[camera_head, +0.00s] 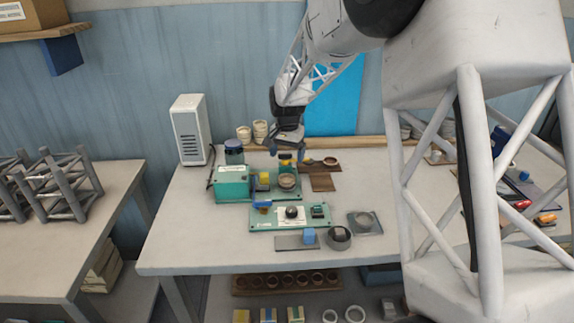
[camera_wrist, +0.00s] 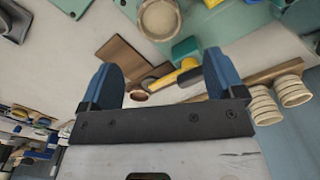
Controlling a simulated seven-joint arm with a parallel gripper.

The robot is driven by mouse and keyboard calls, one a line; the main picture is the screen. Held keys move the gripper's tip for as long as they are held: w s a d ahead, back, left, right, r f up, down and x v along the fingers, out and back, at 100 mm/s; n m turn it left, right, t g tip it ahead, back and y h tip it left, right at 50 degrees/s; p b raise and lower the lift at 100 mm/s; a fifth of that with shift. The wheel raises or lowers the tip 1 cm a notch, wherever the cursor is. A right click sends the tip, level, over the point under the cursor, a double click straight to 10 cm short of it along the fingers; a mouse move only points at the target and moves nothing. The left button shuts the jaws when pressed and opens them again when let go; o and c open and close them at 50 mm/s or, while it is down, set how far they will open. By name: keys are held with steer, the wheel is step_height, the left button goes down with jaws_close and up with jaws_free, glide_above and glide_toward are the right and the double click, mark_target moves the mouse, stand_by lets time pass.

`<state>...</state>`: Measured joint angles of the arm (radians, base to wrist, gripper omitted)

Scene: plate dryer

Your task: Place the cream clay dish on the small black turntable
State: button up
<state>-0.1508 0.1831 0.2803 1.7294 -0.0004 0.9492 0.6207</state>
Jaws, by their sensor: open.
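A round cream-tan dish (camera_head: 287,181) sits on the green machine base, and a round cream dish also shows at the top of the wrist view (camera_wrist: 160,18). A low dark round piece (camera_head: 338,238) near the table's front looks like the black turntable, but it is too small to be sure. A dark square plate with a pale round piece (camera_head: 364,219) stands just right of it. My gripper (camera_head: 288,153) is above and behind the dish. In the wrist view its two blue fingers (camera_wrist: 162,72) are wide apart, with nothing held between them.
A green box (camera_head: 232,183) adjoins the machine on the left. A green panel with a black knob (camera_head: 293,212) lies in front. Stacked cream cups (camera_head: 260,131) stand behind, also in the wrist view (camera_wrist: 292,91). A brown board (camera_head: 322,182) lies right. The table's front left is clear.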

steer(key=shift+r, duration=1.6)
steer(key=s+d+r+n, duration=0.1)
steer(key=s+d+r, duration=0.25)
steer(key=s, duration=0.35)
steer(key=s+d+r, duration=0.2)
steer(key=s+r, duration=0.2)
steer(key=s, duration=0.2)
steer(key=s+d+n+t, duration=0.1)
steer(key=s+d+n, duration=0.1)
steer(key=s, duration=1.6)
steer(key=s+d+n+t, duration=0.1)
steer(key=s+d, duration=0.3)
steer(key=s, duration=1.3)
steer(key=shift+s+d+f+n+t, duration=0.2)
steer(key=shift+s+d+n+t, duration=0.15)
steer(key=shift+n, duration=0.25)
steer(key=shift+c, duration=0.5)
